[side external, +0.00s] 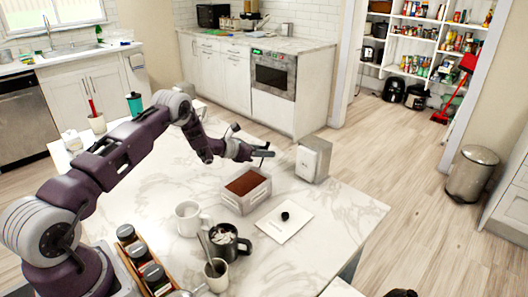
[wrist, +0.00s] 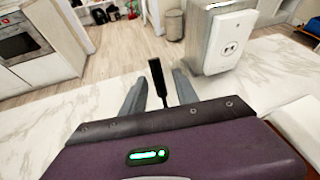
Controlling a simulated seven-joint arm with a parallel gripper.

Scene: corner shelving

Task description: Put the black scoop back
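A thin black piece, which looks like the black scoop (wrist: 158,82), shows between the two grey fingers of my gripper (wrist: 160,88) in the wrist view. Nothing else appears to support it, and my gripper seems closed on it, though the contact is hidden behind the wrist housing. In the side view my gripper (side external: 264,150) is raised above the table, just behind a white tub of brown powder (side external: 258,197) and left of the napkin dispenser (side external: 314,158). The scoop is too small to make out clearly there.
A white mug (side external: 188,219), a dark mug (side external: 229,245), a small cup with a spoon (side external: 216,277) and a jar rack (side external: 145,262) stand in front. A white card (side external: 277,231) with a black knob (side external: 285,216) lies right of the tub. The table's right side is clear.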

